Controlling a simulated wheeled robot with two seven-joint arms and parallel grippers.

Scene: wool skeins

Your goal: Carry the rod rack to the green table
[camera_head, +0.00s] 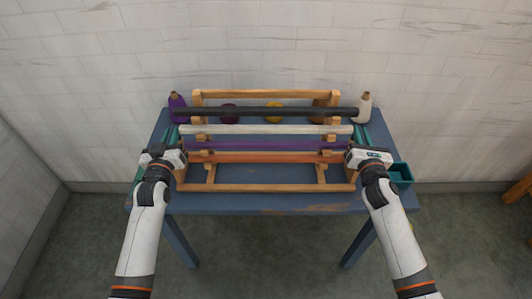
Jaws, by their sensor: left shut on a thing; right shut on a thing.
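The rod rack (265,188) is a light wooden frame over a blue table (285,204). It carries a black rod (265,112), a white rod (265,129), a purple rod (265,146) and an orange rod (265,157). My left gripper (172,152) is shut on the rack's left side. My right gripper (358,153) is shut on its right side. The grippers hide the grasped parts. I cannot tell whether the rack touches the tabletop. No green table is clearly in view.
A purple cone (177,107) and a white cone (364,106) stand at the back corners. A teal box (403,173) is at the right edge. Wooden furniture (520,189) shows far right. Floor (458,225) between is clear.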

